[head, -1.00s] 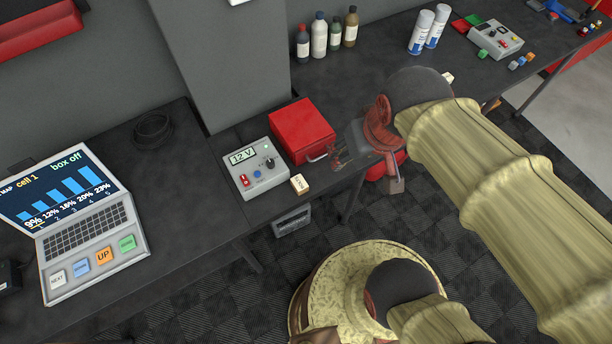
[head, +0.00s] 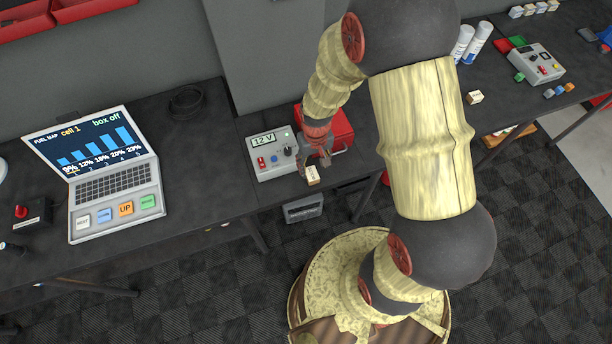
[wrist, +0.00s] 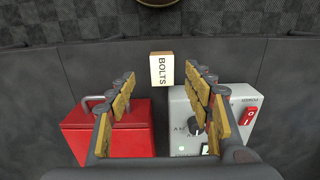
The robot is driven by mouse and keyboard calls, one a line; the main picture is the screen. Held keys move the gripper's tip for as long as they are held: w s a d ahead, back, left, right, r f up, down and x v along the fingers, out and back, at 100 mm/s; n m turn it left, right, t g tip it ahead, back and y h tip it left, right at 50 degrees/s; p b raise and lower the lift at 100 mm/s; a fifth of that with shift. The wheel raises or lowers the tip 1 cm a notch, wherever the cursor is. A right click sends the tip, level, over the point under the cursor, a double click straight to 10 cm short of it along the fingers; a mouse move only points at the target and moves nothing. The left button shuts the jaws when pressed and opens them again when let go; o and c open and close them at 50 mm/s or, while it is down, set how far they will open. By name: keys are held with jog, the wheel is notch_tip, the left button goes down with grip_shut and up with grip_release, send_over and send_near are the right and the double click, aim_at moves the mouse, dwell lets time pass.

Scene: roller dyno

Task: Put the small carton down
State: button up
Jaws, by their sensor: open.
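The small carton (head: 312,175) is a cream box near the front edge of the dark bench, just in front of the grey 12 V box. In the wrist view the carton (wrist: 162,69) shows the label BOLTS and sits beyond the fingertips, between their lines. My gripper (head: 316,158) is just above and behind the carton in the head view. In the wrist view my gripper (wrist: 160,85) has its two padded fingers wide apart, with nothing between them. The carton appears to rest on the bench, apart from the fingers.
The grey 12 V power box (head: 272,152) and the red box (head: 340,128) flank my gripper; both show in the wrist view. A laptop (head: 100,172) stands to the left. Another small carton (head: 475,97) lies farther right. Bare bench lies between laptop and power box.

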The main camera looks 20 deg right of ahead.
aim_at(313, 177)
jog(key=shift+f, duration=1.5)
jog(key=f, duration=0.4)
jog(key=shift+s+a+f, duration=0.15)
jog(key=shift+a+f, duration=0.05)
jog(key=shift+f, duration=0.2)
jog(key=shift+c, duration=1.4)
grip_shut()
jog(key=shift+r, duration=0.1)
